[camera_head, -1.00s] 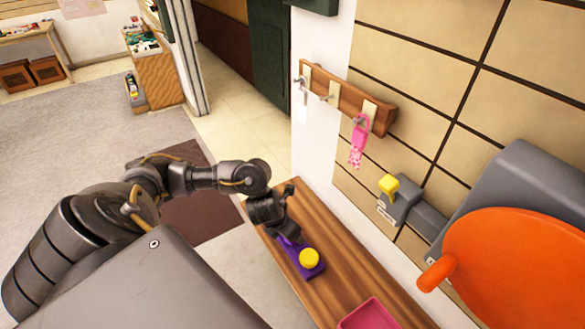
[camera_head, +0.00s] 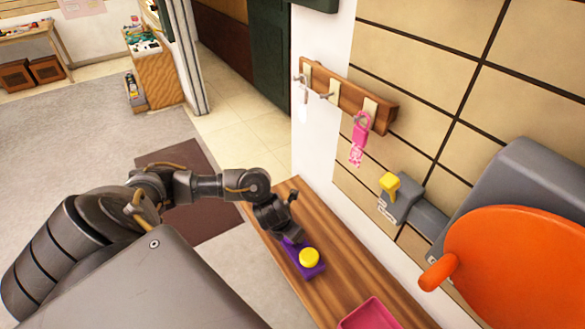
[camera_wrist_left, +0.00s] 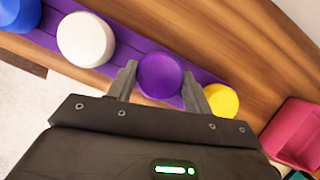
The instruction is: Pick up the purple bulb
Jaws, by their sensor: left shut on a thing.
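The purple bulb (camera_wrist_left: 160,76) is round and sits between the two fingers of my left gripper (camera_wrist_left: 160,85) in the left wrist view. The fingers are shut on its sides. It stands over a long purple holder (camera_wrist_left: 62,47); I cannot tell whether it still touches the holder. In the head view my left gripper (camera_head: 285,232) is at the holder (camera_head: 313,272) on the wooden shelf, and it hides the purple bulb. My right gripper is not in view.
A yellow bulb (camera_wrist_left: 221,100) stands close beside the right finger. White (camera_wrist_left: 86,39) and blue (camera_wrist_left: 20,14) bulbs are to the left. A pink tray (camera_head: 370,315) lies on the wooden shelf (camera_head: 335,250). A hook rack (camera_head: 345,95) and an orange round thing (camera_head: 520,265) are at the wall.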

